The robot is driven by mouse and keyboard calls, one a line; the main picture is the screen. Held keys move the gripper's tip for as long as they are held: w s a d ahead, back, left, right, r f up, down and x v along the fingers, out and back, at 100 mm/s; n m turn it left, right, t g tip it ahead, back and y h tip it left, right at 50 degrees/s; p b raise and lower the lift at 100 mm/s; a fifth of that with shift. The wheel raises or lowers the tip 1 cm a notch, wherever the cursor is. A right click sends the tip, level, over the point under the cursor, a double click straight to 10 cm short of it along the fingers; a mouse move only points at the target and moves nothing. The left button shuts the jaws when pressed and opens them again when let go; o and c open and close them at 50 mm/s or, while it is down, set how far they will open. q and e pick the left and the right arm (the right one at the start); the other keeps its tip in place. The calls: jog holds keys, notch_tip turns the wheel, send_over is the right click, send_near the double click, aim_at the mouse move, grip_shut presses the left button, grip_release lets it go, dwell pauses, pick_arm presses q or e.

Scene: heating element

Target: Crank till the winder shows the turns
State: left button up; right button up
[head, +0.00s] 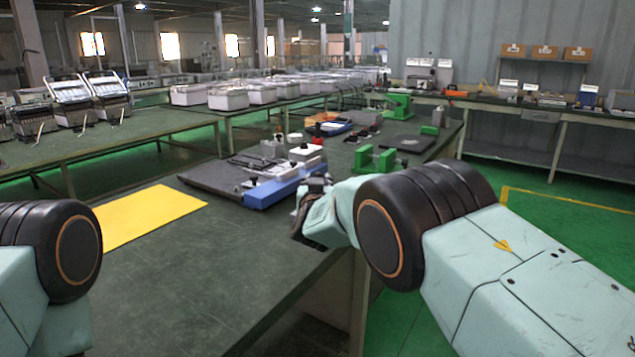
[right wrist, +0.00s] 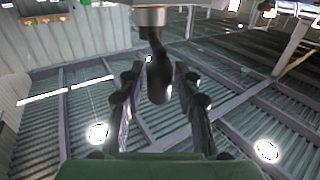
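The winder (head: 285,188) is a long blue-based device with dark and grey parts on top, at the near right edge of the green bench. Any turns display on it is too small to read. My right gripper (head: 316,186) is at the winder's right end, partly hidden by my own wrist. In the right wrist view its two fingers (right wrist: 158,82) stand apart, on either side of a dark crank handle (right wrist: 158,72) hanging from a metal shaft. Gaps show between handle and fingers. My left arm shows at the lower left; its gripper is out of view.
A yellow sheet (head: 150,213) lies on the bench left of the winder, beside a dark mat. Green fixtures (head: 376,160) and small parts stand farther back. The near bench top (head: 200,285) is clear. Another bench with devices (head: 72,95) is at the left.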

jog(key=shift+o, duration=0.9)
notch_tip(320, 180, up, 10)
jog(key=shift+f, duration=0.1)
